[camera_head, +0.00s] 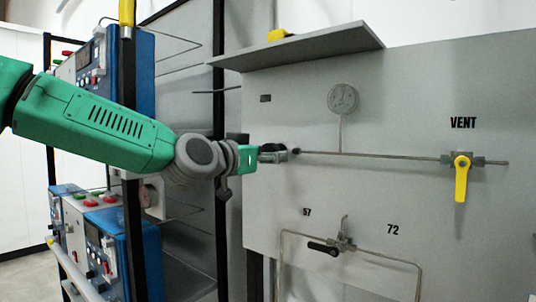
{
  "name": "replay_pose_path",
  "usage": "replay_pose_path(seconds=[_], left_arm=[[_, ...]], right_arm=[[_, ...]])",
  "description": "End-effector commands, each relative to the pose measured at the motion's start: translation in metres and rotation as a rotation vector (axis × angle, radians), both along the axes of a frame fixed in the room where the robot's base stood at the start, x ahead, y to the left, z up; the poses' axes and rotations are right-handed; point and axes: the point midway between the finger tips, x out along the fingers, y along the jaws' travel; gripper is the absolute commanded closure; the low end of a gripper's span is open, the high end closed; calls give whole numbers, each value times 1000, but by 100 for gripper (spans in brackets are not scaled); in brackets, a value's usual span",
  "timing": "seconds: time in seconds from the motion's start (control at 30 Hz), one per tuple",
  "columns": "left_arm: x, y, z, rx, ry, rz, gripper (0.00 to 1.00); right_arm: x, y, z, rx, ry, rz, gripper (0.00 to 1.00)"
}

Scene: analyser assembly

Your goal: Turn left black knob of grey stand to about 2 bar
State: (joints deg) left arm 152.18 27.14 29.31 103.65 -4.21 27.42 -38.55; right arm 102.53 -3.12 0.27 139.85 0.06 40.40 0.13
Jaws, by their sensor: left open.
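The grey stand (400,90) is an upright panel filling the right half of the view. A small round gauge (342,98) is mounted on it, with a thin stem down to a horizontal pipe; its reading is too small to make out. A small black knob (296,151) sits at the left end of this pipe. My left gripper (280,152) comes in from the left and is open, with its fingertips right at the knob. I cannot tell whether they touch it or are around it. My right gripper is not in view.
A yellow VENT handle (461,178) hangs down at the pipe's right. A black lever (322,248) sits on a lower valve between labels 57 and 72. A grey shelf (310,45) juts out above. Blue instrument boxes (130,250) stand in a black-framed rack at left.

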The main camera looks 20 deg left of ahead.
Motion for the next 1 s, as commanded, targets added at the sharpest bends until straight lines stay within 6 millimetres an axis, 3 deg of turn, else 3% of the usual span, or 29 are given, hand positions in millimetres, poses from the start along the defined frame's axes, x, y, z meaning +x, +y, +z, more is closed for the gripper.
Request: replay_pose_path(seconds=[0.1, 0.23, 0.27, 0.47, 0.8, 1.0], left_arm=[[0, 0, 0, 0, 0, 0, 44], [0, 0, 0, 0, 0, 0, 90], [0, 0, 0, 0, 0, 0, 93], [0, 0, 0, -32, 11, 1, 93], [0, 1, 0, -367, 130, 2, 93], [0, 1, 1, -382, 135, 2, 93]], right_arm=[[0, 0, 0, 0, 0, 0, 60], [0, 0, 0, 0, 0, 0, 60], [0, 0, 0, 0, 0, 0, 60], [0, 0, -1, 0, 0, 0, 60], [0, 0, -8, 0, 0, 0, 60], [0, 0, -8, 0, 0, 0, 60]])
